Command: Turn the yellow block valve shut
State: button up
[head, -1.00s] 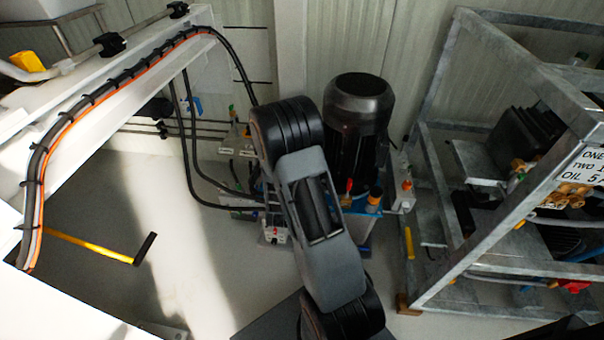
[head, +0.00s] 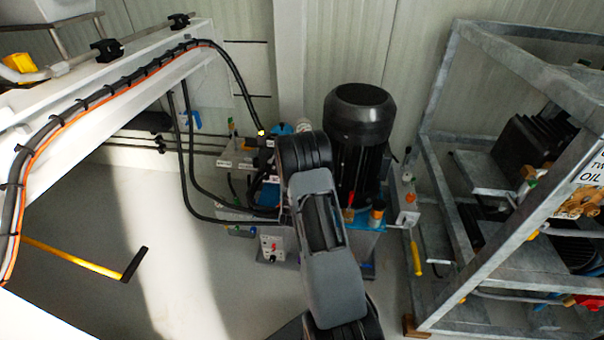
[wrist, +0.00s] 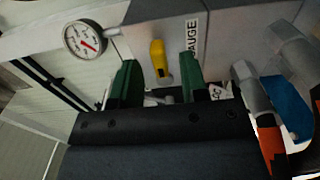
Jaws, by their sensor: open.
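A yellow handle (wrist: 158,58), which looks like that of the block valve, stands upright on a grey block in the wrist view. It is beside the GAUGE label (wrist: 193,37). My gripper (wrist: 158,82) has two green fingers, open, one on each side of the handle's lower end. I see space between the handle and both fingers, and no clear contact. The handle's base is partly behind the gripper's dark body. In the head view my arm hides the gripper and this handle.
A round gauge (wrist: 85,38) is left of the fingers. A grey fitting with a blue part (wrist: 287,105) is close on the right. In the head view a black motor (head: 360,115) stands behind my arm, and a metal rack (head: 490,265) stands at right.

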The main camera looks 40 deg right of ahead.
jog(key=shift+x, duration=1.3)
jog(key=shift+c, duration=0.2)
grip_shut()
